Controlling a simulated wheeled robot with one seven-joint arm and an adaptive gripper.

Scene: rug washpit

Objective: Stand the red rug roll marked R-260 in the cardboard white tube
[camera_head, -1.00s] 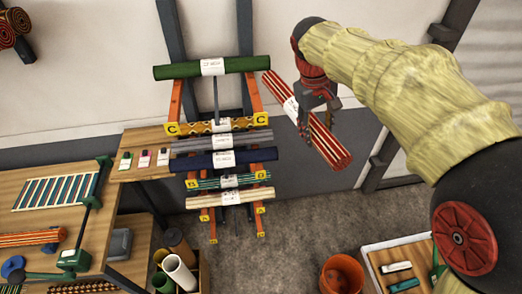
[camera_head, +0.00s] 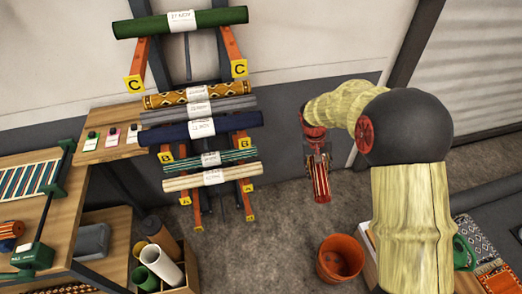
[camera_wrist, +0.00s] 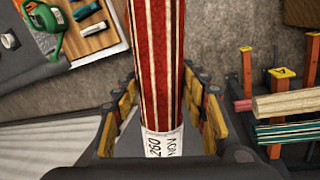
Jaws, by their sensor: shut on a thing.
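The red rug roll (camera_head: 321,185) with pale stripes hangs below my gripper (camera_head: 317,160), out over the open floor right of the rack. It looks foreshortened in the head view. In the wrist view the roll (camera_wrist: 158,65) runs between the fingers, and its white label reads 260. My gripper (camera_wrist: 160,118) is shut on the roll around the label. The white tube (camera_head: 163,268) stands open-topped in a bin at the lower left of the head view, well away from the roll. Its lower part is hidden.
A brown tube (camera_head: 158,231) and a green tube (camera_head: 145,278) share the bin (camera_head: 192,268). An orange bucket (camera_head: 340,259) stands on the floor below my gripper. A rack (camera_head: 141,65) holds several rolls. A workbench (camera_head: 80,205) is at left. Floor between bin and bucket is clear.

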